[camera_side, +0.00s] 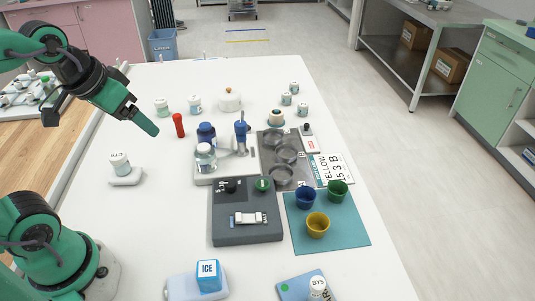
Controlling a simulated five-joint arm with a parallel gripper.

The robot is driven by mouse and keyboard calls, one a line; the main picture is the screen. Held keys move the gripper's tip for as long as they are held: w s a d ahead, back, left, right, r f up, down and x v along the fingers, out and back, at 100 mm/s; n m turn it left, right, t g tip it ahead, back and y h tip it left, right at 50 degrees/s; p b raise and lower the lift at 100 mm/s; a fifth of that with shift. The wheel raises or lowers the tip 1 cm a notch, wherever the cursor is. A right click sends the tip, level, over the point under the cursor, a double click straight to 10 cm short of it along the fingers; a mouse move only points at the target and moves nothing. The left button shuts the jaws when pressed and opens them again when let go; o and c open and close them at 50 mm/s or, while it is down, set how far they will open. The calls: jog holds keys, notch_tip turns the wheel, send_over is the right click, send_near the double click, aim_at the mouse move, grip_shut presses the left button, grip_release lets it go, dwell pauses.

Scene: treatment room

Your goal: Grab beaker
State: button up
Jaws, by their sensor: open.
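My gripper (145,122) is above the left part of the white table, its green finger pointing down to the right. It is open, with nothing seen in it. My gripper is apart from all of these. I cannot tell for sure which one is the beaker.
Blue (306,198), green (338,190) and yellow (317,225) cups stand on a teal mat (352,236). A dark grey block (228,232) lies beside it. A red bottle (179,126) stands near my gripper. The table's left middle is mostly clear.

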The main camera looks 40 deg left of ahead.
jog(key=w+a+r+n+g, duration=0.1)
jog(key=w+a+r+n, duration=0.2)
jog(key=w+a, duration=0.7)
jog(key=w+a+f+n+g+y, duration=0.1)
jog(key=w+a+f+n+g, duration=0.2)
jog(key=w+a, duration=0.75)
jog(key=shift+s+a+f+n+g, duration=0.1)
jog(key=shift+s+a+f+n, duration=0.6)
jog(key=shift+a+f, duration=3.3)
jog(key=shift+a+f+n+g, duration=0.1)
jog(key=shift+a+f+n, duration=1.25)
jog(key=shift+a+f, duration=2.55)
jog(key=shift+s+a+f+n+g, duration=0.25)
jog(key=shift+a+f+n, duration=1.35)
jog(key=shift+a, duration=4.25)
jog(key=shift+s+f+m, duration=0.1)
jog(key=shift+f+m, duration=0.45)
jog(key=shift+a+f, duration=0.1)
jog(key=shift+f, duration=2.45)
